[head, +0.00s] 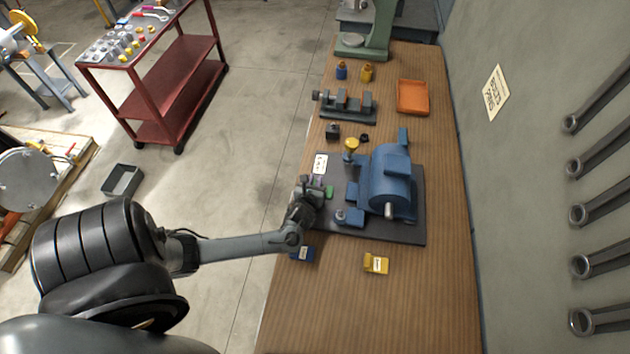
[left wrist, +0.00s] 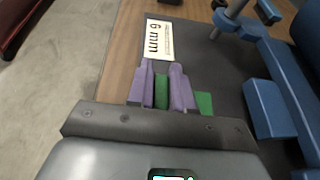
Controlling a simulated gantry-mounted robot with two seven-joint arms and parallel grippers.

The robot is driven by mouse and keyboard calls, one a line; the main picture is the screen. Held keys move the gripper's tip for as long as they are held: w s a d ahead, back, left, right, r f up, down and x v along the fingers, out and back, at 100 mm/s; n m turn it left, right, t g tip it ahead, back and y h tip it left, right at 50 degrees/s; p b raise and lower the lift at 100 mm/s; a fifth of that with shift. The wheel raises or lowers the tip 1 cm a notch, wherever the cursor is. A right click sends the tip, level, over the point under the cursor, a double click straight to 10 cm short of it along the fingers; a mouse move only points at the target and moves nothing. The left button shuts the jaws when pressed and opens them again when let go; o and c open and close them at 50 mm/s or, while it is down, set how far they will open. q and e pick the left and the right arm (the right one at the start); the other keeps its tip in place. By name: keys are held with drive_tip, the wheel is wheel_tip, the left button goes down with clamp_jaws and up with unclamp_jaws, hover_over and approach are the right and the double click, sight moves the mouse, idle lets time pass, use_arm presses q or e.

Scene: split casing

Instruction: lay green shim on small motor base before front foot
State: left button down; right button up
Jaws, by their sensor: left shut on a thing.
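The green shim (head: 329,191) is at the left edge of the dark base plate (head: 416,228) in the head view. My left gripper (head: 315,190) is shut on it; in the left wrist view the purple fingers (left wrist: 162,90) have green between them, and more of the green shim (left wrist: 205,103) shows to their right. I cannot tell whether the shim touches the plate. The blue motor (head: 391,180) stands on the plate, right of the gripper. A blue foot (head: 350,217) projects from its lower left side. My right gripper is not in view.
A white "6 mm" card (left wrist: 158,40) lies just beyond the fingers. A yellow-topped post (head: 351,146) stands by the motor. A blue block (head: 303,254) and a yellow block (head: 376,263) lie nearer on the bench. A vise (head: 347,106) and an orange tray (head: 413,97) are farther back.

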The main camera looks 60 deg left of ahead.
use_arm(q)
drive_tip(key=shift+f, duration=0.15)
drive_tip(key=c, duration=0.9)
unclamp_jaws()
wheel_tip(320, 180, up, 8)
drive_tip(key=p, duration=1)
drive_tip(key=shift+s, duration=0.1)
